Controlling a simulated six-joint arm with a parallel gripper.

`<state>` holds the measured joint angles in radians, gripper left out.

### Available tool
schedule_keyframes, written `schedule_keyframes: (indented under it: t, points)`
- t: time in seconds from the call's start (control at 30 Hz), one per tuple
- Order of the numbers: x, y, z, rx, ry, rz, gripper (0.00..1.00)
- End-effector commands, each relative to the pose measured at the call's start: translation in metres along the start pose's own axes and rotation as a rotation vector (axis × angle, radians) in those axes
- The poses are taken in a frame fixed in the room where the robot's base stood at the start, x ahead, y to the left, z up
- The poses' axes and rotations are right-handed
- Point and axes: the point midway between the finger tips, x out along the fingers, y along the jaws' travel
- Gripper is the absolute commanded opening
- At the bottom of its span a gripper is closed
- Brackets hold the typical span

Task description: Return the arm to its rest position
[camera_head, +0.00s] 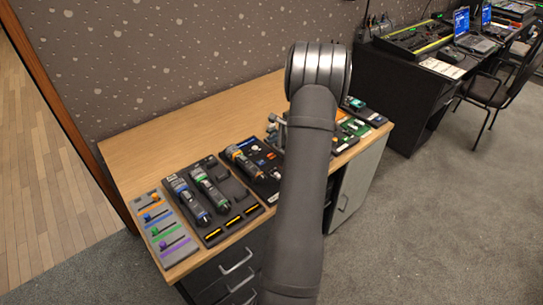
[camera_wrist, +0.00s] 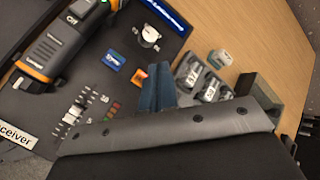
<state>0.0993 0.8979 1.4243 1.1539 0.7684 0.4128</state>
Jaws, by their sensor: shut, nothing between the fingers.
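My gripper (camera_wrist: 155,88) shows in the wrist view as dark blue fingers held together, with nothing between them. It is over a dark panel (camera_wrist: 40,110) that carries small switches and coloured tiles. Whether the fingertips touch the panel I cannot tell. In the head view my grey arm rises across the middle of the picture and bends at a silver-banded joint above the desk. It hides part of the desk, and I cannot make out the gripper clearly there.
The wooden desk (camera_head: 200,125) holds a fader board (camera_head: 163,230) with coloured knobs, a radio charger panel (camera_head: 213,200), and a panel with an orange-marked handset (camera_head: 244,160). A green board (camera_head: 354,125) lies right of my arm. The desk's back is clear. A chair (camera_head: 487,90) stands farther right.

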Motion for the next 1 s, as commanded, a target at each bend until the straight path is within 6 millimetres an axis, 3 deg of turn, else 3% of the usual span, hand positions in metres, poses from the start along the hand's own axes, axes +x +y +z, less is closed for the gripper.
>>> schedule_keyframes:
  t: [0.53,1.0]
  points:
    - [-0.005,-0.003,0.004,0.001,0.0,0.001,0.0]
    - [0.037,0.027,-0.027,0.001,0.0,0.001,0.0]
